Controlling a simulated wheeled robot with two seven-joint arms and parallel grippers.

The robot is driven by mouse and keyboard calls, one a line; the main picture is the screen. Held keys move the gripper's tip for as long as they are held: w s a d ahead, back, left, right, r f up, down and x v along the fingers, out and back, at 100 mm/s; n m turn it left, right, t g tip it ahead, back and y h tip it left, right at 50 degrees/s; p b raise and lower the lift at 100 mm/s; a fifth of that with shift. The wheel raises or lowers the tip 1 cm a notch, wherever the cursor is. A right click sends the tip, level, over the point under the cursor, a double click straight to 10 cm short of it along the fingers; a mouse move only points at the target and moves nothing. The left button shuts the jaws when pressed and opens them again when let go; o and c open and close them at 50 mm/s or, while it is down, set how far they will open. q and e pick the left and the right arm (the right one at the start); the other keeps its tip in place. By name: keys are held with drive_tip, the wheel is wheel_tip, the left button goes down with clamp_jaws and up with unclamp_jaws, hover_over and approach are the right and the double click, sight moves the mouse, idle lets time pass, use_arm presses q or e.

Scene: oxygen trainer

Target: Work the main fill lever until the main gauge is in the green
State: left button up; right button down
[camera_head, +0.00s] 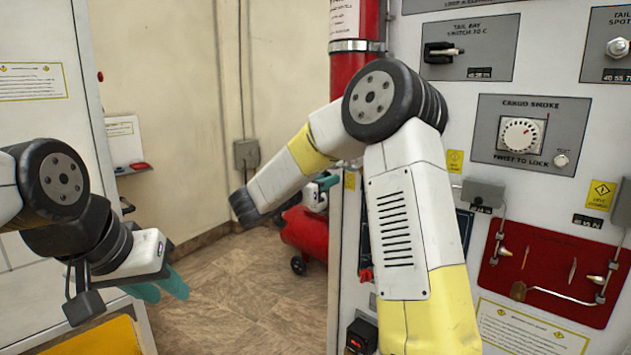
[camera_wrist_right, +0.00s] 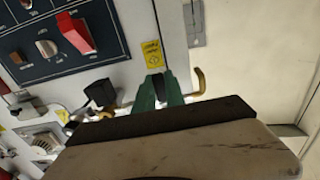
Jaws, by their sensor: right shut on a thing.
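My right gripper (camera_wrist_right: 161,88) shows its green fingers in the wrist view, closed on a thin rod at the panel. The brass bent end of this rod, seemingly the main fill lever (camera_wrist_right: 199,84), sticks out right of the fingers. A round dial (camera_wrist_right: 44,142) at the lower left of the wrist view is too small to read.
In the wrist view a dark panel carries a red switch (camera_wrist_right: 76,33) and a knob (camera_wrist_right: 47,48). In the head view a red compressor tank (camera_head: 303,234) stands on the floor. A red tool board (camera_head: 550,275) is on the right panel. The middle floor is clear.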

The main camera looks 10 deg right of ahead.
drive_tip(key=shift+s, duration=0.1)
drive_tip(key=shift+s+d+r+n, duration=0.1)
drive_tip(key=shift+s+d+n, duration=0.15)
drive_tip(key=shift+n, duration=0.9)
drive_tip(key=shift+s+d+r+n, duration=0.1)
drive_tip(key=shift+s+d+n, duration=0.15)
drive_tip(key=shift+n, duration=0.95)
drive_tip(key=shift+s+d+r+n, duration=0.15)
drive_tip(key=shift+s+n, duration=0.15)
drive_tip(key=shift+n, duration=0.85)
drive_tip(key=c, duration=1.4)
unclamp_jaws()
drive_tip(key=v, duration=0.7)
drive_tip(key=shift+s+a, duration=0.25)
drive_tip(key=shift+a, duration=0.05)
